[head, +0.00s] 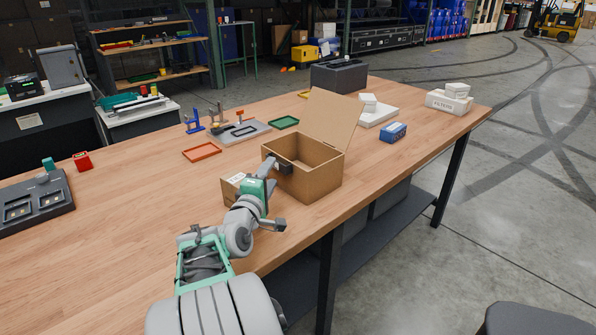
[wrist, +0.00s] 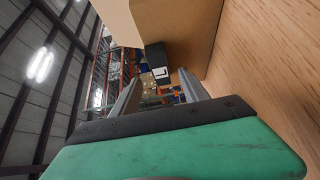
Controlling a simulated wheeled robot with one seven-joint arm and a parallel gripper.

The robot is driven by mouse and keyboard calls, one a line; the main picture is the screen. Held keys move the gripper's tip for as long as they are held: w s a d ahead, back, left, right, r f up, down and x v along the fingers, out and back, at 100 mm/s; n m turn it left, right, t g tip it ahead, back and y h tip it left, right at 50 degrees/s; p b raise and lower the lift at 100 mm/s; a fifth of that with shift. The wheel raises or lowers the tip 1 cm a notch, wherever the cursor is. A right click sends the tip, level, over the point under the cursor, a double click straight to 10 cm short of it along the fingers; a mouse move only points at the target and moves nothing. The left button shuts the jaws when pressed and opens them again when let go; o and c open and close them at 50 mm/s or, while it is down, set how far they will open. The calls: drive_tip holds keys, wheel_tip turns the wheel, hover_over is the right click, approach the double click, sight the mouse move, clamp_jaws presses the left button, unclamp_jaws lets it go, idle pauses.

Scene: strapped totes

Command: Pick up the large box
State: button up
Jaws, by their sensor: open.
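The large box is an open brown cardboard box (head: 316,179) with its lid flap (head: 331,118) standing up at the back. It sits on the wooden table near the front edge. My gripper (head: 279,163) is at the box's left side, close to its upper rim. In the wrist view the gripper (wrist: 158,88) has its two fingers apart, with nothing seen between them. I cannot tell whether the fingers touch the box.
A smaller cardboard box (head: 232,188) stands left of the large box, partly behind my arm. Orange (head: 202,151) and green (head: 284,122) trays lie behind. A blue box (head: 393,132) and white boxes (head: 449,101) stand to the right.

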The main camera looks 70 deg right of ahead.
sight(276, 165)
drive_tip(key=d, duration=0.3)
drive_tip(key=shift+w+d, duration=0.15)
drive_tip(key=shift+d, duration=0.25)
drive_tip(key=shift+c, duration=0.5)
drive_tip(key=shift+f, duration=0.1)
clamp_jaws()
idle(0.4)
